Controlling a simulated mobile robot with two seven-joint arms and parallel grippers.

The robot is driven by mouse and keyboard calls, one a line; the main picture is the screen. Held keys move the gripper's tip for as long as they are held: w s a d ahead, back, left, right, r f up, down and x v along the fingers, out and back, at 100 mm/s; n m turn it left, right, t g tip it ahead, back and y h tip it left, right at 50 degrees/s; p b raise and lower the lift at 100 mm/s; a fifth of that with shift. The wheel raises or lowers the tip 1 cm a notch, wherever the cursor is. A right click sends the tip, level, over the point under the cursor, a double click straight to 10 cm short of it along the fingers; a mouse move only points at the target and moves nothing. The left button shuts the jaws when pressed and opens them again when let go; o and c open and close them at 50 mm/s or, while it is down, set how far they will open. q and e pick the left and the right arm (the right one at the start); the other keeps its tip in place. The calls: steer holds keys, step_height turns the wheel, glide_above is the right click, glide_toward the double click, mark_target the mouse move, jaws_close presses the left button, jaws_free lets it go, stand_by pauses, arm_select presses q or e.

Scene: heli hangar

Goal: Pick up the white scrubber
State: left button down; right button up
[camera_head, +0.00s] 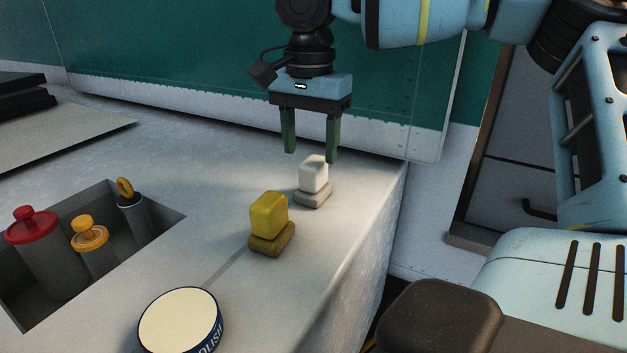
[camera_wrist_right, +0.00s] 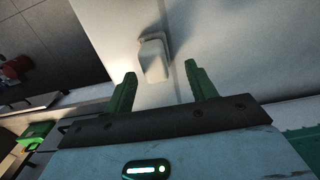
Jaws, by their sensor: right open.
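The white scrubber (camera_head: 313,176) stands upright on the grey counter, near its right edge. It has a white block on top and a greyish base. My right gripper (camera_head: 311,157) is open and empty, pointing down just above and behind the scrubber, apart from it. In the right wrist view the scrubber (camera_wrist_right: 153,60) lies beyond the gap between the two green fingers of the gripper (camera_wrist_right: 158,82). My left gripper is not in view.
A yellow scrubber (camera_head: 269,218) stands close in front of the white one. A round polish tin (camera_head: 180,322) is at the counter's front. A recess at left holds a red-topped canister (camera_head: 42,245) and orange-handled ones (camera_head: 91,238). A green wall (camera_head: 180,50) rises behind.

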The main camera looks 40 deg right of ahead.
mark_target(313, 160)
steer(key=shift+s+f, duration=0.25)
steer(key=shift+f, duration=0.2)
step_height(313, 160, down, 4)
steer(key=shift+s+f+p, duration=0.1)
steer(key=shift+s+p, duration=0.05)
steer(key=shift+p, duration=0.15)
steer(key=c, duration=0.8)
steer(key=shift+c, duration=0.2)
